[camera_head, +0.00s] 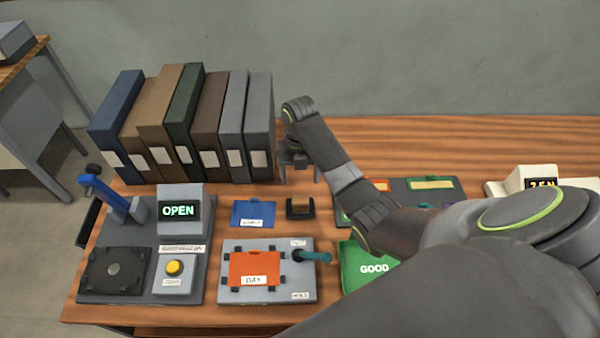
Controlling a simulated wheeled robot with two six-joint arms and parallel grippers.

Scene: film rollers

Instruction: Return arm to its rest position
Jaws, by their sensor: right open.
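My right arm comes in from the lower right and reaches across the table to the middle. My right gripper (298,172) points down just right of the row of binders, above the table top. It is open, and nothing shows between its fingers. The arm hides part of the right side of the table. My left gripper is not in view.
Several binders (205,120) stand at the back left. In front are an OPEN display (180,210), a yellow button (175,267), an orange DAY card (254,268) on a grey plate (265,294), a blue card (253,213) and a green GOOD tray (357,255).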

